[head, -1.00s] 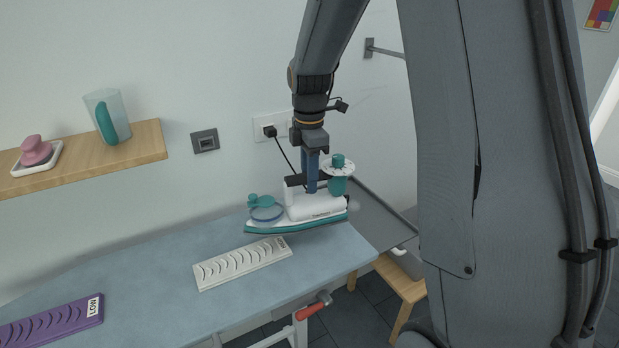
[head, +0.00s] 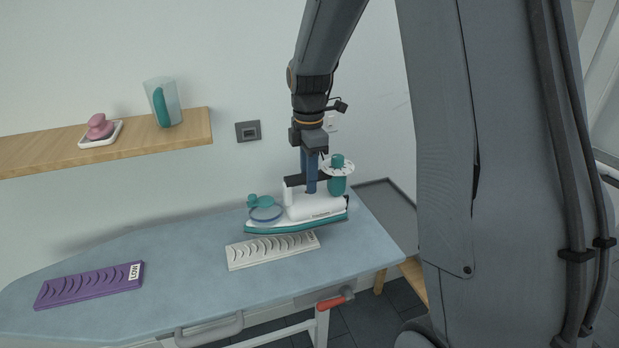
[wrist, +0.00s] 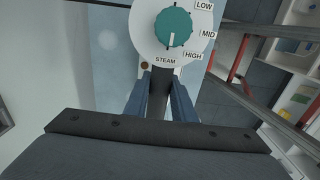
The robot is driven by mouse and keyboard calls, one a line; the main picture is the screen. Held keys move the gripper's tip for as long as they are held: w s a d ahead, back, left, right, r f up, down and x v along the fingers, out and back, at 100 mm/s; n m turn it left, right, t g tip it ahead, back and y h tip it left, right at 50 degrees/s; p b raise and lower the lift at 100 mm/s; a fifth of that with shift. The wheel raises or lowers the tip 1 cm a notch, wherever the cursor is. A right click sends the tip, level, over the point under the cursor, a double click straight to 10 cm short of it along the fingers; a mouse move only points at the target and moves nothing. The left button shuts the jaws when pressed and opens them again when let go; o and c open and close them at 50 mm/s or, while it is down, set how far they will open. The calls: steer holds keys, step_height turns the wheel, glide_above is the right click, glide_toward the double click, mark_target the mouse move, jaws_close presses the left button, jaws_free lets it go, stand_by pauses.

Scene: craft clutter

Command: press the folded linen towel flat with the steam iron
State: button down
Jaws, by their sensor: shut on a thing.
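My gripper (head: 310,187) is shut on the handle of the white and teal steam iron (head: 318,208). The iron is roughly level over the board, its teal sole overlapping the far edge of a pale ribbed folded cloth (head: 270,253) in the head view. I cannot tell whether the sole touches anything. A purple ribbed folded cloth (head: 90,286) with a label reading LOW lies further left. The pale cloth's label is too small to read, so which is linen is unclear. In the wrist view, the iron's teal dial (wrist: 173,27) shows beyond my fingers (wrist: 160,98), pointing near STEAM.
The blue-grey ironing board (head: 180,262) has bare room between and around the cloths. A wooden shelf (head: 190,137) above holds a jug (head: 170,103) and a pink object on a dish (head: 99,128). A wall socket (head: 248,131) sits behind. A red-handled lever (head: 335,301) is under the front edge.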

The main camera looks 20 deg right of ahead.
mark_target(309, 199)
steer(key=shift+r, duration=0.2)
steer(key=shift+f+b, duration=1)
steer(key=shift+f, duration=1.8)
steer(key=c, duration=2.2)
jaws_free()
jaws_close()
steer(key=shift+r+p, duration=0.15)
steer(key=shift+p, duration=0.2)
